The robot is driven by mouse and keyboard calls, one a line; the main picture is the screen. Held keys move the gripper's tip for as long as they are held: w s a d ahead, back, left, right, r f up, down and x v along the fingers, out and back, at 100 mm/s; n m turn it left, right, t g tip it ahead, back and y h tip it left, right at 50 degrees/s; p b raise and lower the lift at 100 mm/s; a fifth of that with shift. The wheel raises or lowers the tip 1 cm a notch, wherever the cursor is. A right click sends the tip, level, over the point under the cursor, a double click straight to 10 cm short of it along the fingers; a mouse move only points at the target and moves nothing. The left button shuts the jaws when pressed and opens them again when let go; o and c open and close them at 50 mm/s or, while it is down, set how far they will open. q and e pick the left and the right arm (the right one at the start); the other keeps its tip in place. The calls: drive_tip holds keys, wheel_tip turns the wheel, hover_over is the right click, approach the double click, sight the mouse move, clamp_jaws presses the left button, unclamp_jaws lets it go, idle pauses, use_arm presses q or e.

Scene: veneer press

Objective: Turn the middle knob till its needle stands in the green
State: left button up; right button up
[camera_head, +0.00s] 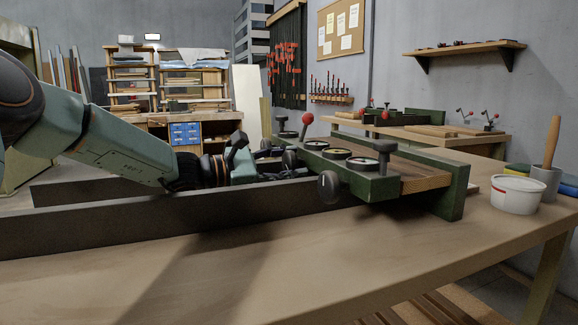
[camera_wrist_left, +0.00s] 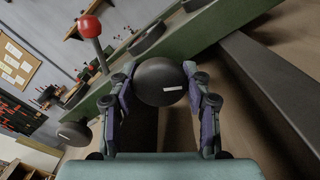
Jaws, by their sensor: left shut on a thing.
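The green press beam (camera_head: 378,187) carries three round dials in a row on top. The middle dial (camera_head: 336,154) is seen at a flat angle, and its needle is too small to read. Dark round knobs stick out from the beam's front. The middle knob (camera_head: 290,159) is partly hidden by my gripper in the head view. My left gripper (camera_head: 284,168) is shut on this knob. In the left wrist view, the fingers (camera_wrist_left: 161,84) hold both sides of the dark knob (camera_wrist_left: 155,74), which bears a short white mark. My right gripper is not in view.
The near knob (camera_head: 328,187) stands to the right of my gripper. A red-balled lever (camera_head: 307,119) rises behind the beam. A long dark rail (camera_head: 130,213) runs below my left arm. A white tub (camera_head: 517,194) stands at right; the table front is clear.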

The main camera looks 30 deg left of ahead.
use_arm(q)
drive_tip(key=shift+r+m, duration=0.1)
drive_tip(key=shift+m, duration=1.1)
drive_tip(key=o, duration=1.2)
drive_tip(key=shift+v, duration=3.75)
